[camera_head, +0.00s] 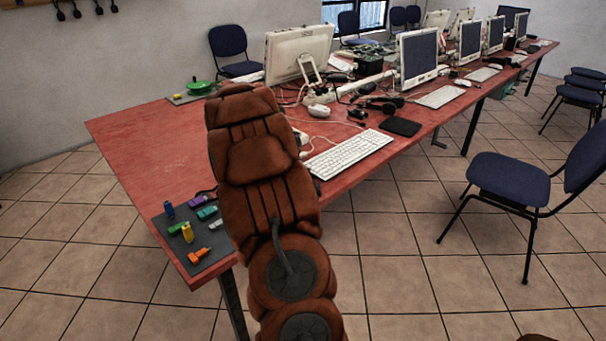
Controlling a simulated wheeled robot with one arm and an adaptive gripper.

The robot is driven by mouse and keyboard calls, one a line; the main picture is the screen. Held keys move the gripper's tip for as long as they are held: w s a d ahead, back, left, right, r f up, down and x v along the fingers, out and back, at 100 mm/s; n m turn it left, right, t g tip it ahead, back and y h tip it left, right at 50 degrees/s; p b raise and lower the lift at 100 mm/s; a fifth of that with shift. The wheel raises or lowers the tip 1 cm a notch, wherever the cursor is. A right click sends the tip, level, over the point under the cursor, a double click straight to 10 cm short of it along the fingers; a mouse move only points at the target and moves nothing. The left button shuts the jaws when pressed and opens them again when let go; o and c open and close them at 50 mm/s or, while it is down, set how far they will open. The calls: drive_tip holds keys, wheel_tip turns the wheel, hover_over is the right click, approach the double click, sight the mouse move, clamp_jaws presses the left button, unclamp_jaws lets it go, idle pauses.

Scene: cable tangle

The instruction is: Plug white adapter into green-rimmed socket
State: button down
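I cannot pick out the white adapter for certain. A small rounded white item (318,110) lies on the red table right of my arm, and I cannot tell whether it is the adapter or a mouse. No green-rimmed socket can be made out. A long white strip (362,82) lies among dark cables (345,92) behind it, too small to show any sockets. My brown padded arm rises through the middle of the picture, over the table's near left part. My gripper does not show, and the arm hides part of the table behind it.
The red table (150,150) bears monitors (418,55), a keyboard (348,152), a black pad (400,127) and headphones (382,104). A grey mat (212,258) with several coloured items lies at its near corner. A blue chair (510,180) stands right.

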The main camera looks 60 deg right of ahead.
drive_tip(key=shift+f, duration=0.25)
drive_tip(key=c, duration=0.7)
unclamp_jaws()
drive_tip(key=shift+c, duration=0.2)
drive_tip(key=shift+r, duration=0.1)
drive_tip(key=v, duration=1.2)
